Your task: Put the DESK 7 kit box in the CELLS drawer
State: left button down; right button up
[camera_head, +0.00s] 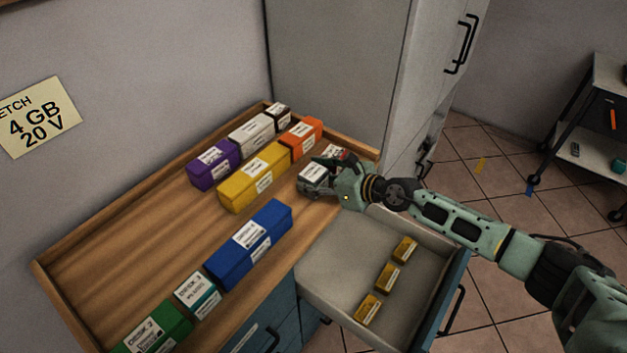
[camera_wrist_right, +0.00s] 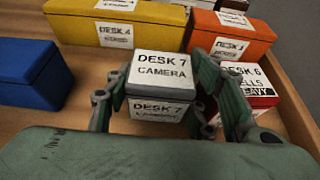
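The DESK 7 kit box (camera_wrist_right: 160,72), marked CAMERA on white labels, stands on the wooden desktop near its right end. In the head view the box (camera_head: 314,176) is partly covered by my right gripper (camera_head: 331,178). In the right wrist view the fingers of my right gripper (camera_wrist_right: 166,88) lie along both sides of the box and seem to touch it. An open drawer (camera_head: 340,262) below the desktop's right side holds 3 small yellow boxes (camera_head: 388,277). No label on this drawer is readable. My left gripper is out of view.
A DESK 6 box (camera_wrist_right: 250,84) marked CELLS HEAVY stands close right of my gripper. Yellow (camera_head: 254,177), orange (camera_head: 301,138), purple (camera_head: 214,164) and blue (camera_head: 248,244) boxes stand around. The desktop has a raised wooden rim (camera_head: 150,190). The drawer's left part is clear.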

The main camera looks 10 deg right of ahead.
jog(key=c, duration=0.6)
jog(key=shift+r, duration=0.15)
